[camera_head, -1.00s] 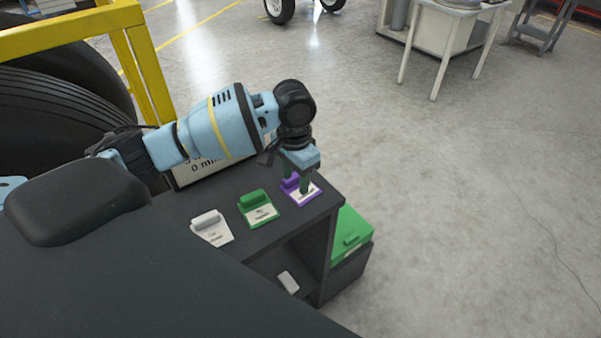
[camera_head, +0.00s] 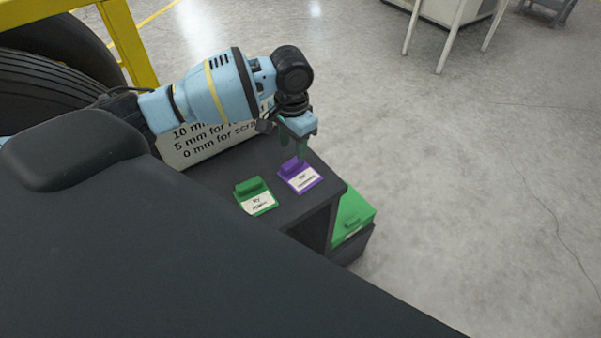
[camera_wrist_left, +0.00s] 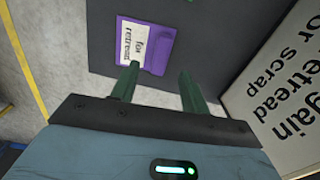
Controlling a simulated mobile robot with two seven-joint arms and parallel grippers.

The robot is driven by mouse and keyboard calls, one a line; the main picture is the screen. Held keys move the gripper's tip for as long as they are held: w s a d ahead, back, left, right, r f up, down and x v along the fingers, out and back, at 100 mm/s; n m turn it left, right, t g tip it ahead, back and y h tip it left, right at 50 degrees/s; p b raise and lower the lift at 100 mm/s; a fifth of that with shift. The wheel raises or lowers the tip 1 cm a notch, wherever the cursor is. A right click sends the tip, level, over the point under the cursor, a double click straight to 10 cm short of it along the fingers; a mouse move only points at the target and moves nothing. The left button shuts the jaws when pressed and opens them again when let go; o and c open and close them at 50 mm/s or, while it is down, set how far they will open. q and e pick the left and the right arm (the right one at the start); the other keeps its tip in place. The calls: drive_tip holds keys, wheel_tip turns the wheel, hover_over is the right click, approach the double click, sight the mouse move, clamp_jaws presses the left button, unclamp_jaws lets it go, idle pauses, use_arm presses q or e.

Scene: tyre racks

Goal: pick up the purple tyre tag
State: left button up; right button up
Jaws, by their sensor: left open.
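The purple tyre tag (camera_head: 301,178) lies flat on the dark cabinet top near its right front corner, with a white label and a raised purple grip. It also shows in the left wrist view (camera_wrist_left: 155,55), with its label reading "for retread". My left gripper (camera_head: 293,152) is above the tag's back edge, pointing down, open and empty. In the left wrist view its two green fingers (camera_wrist_left: 158,82) stand apart, with the tag beyond and mostly left of the gap. Whether the fingers touch the tag cannot be told. My right gripper is not in view.
A green tag (camera_head: 255,196) lies left of the purple one on the cabinet top (camera_head: 285,208). A lettered sign (camera_head: 205,142) stands behind, close to my left arm. A green case (camera_head: 352,215) sits right of the cabinet. Open floor lies to the right.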

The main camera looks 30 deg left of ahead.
sight(293, 161)
use_arm(q)
drive_tip(key=shift+f, duration=2.55)
clamp_jaws()
drive_tip(key=shift+r, duration=0.1)
